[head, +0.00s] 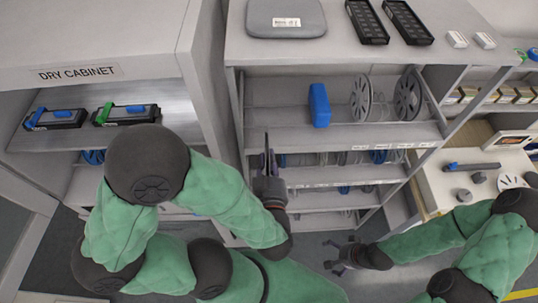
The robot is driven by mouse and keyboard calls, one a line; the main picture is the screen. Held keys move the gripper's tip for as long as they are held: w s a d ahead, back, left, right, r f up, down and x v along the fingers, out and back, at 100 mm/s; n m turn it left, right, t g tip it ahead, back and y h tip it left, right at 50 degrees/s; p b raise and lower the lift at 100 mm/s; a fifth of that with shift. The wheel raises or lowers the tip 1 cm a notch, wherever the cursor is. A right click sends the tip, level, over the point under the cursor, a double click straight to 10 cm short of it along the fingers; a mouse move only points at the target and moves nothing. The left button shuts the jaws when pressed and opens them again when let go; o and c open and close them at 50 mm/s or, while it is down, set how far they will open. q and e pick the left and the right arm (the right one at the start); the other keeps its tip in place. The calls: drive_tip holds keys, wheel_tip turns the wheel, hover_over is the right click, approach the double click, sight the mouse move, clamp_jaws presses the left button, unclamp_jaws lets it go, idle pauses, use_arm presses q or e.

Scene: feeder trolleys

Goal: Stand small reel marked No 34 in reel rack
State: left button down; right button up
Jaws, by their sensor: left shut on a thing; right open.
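My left gripper (269,168) is shut on a thin, dark, upright thing (267,146), seen nearly edge-on in front of the rack's left part. It may be the small reel; no number on it can be read. The reel rack (340,136) has several shelves. Its top shelf holds a blue upright thing (319,105) and two grey reels, one (360,97) beside the other (407,94). Lower shelves hold more reels, partly hidden. My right gripper (343,257) is open and empty, low in front of the rack.
A dry cabinet (120,68) stands at the left with two dark trays inside. A grey case (285,17) and two black trays (367,22) lie on the rack's top. A bench (450,180) with small parts is at the right. The top shelf's left part is bare.

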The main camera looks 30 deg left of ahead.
use_arm(q)
drive_tip(key=x, duration=0.3)
drive_tip(key=b+x, duration=0.1)
drive_tip(key=x, duration=0.2)
drive_tip(key=r+x, duration=0.1)
drive_tip(key=x, duration=0.2)
drive_tip(key=shift+w+a+b, duration=0.1)
drive_tip(key=shift+w+b, duration=0.05)
drive_tip(key=shift+b, duration=0.25)
use_arm(e)
drive_tip(key=shift+f, duration=0.85)
drive_tip(key=shift+f, duration=0.1)
